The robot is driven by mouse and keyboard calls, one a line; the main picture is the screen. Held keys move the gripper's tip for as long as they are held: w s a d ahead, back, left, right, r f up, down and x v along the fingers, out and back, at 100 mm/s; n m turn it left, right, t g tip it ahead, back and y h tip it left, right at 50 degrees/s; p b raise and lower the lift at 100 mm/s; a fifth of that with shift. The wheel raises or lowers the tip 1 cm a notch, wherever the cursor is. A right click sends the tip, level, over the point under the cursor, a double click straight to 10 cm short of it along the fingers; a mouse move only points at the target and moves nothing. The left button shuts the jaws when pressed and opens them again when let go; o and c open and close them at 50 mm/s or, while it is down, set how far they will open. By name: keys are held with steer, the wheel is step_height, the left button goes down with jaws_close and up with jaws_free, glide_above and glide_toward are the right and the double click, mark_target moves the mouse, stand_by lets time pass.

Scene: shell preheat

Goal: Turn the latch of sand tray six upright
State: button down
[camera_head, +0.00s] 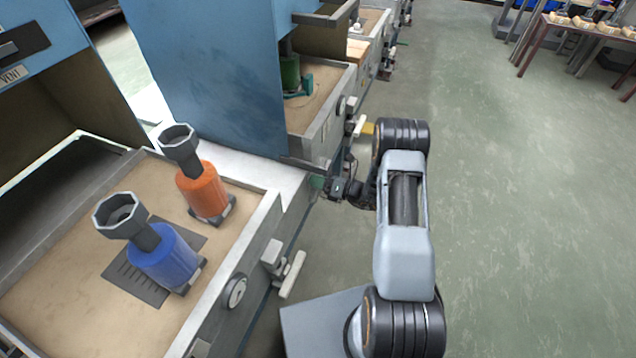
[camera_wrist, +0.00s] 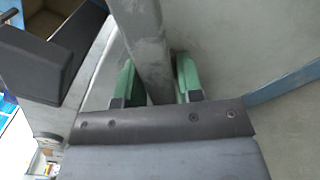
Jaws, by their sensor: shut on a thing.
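In the wrist view, my gripper (camera_wrist: 156,82) has its two green fingers on either side of a grey bar, the latch (camera_wrist: 143,38), and is shut on it. The bar runs from the top edge down between the fingers; its lower end is hidden by my wrist. In the head view, my gripper (camera_head: 319,183) is small and dark, with a bit of green, beside the blue cabinet's lower corner. The held latch cannot be made out there. No tray number is readable, so I cannot tell which tray is six.
The near sand tray (camera_head: 222,318) holds an orange tool (camera_head: 203,190) and a blue tool (camera_head: 165,257). A pale latch (camera_head: 292,275) and round dial (camera_head: 235,291) are on its side. Another sand tray (camera_head: 327,122) stands beyond the blue panel (camera_head: 205,75).

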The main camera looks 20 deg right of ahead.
steer(key=n+b, duration=0.1)
steer(key=n, duration=0.1)
steer(key=n+b, duration=0.1)
steer(key=n, duration=0.1)
steer(key=shift+f+n, duration=0.2)
steer(key=shift+n, duration=0.1)
steer(key=shift+n+b, duration=0.9)
steer(key=shift+n, duration=1)
steer(key=shift+r+n, duration=0.1)
steer(key=shift+n, duration=0.2)
steer(key=c, duration=0.9)
jaws_free()
steer(key=shift+r, duration=0.1)
steer(key=shift+p+v, duration=0.85)
steer(key=shift+v, duration=6.1)
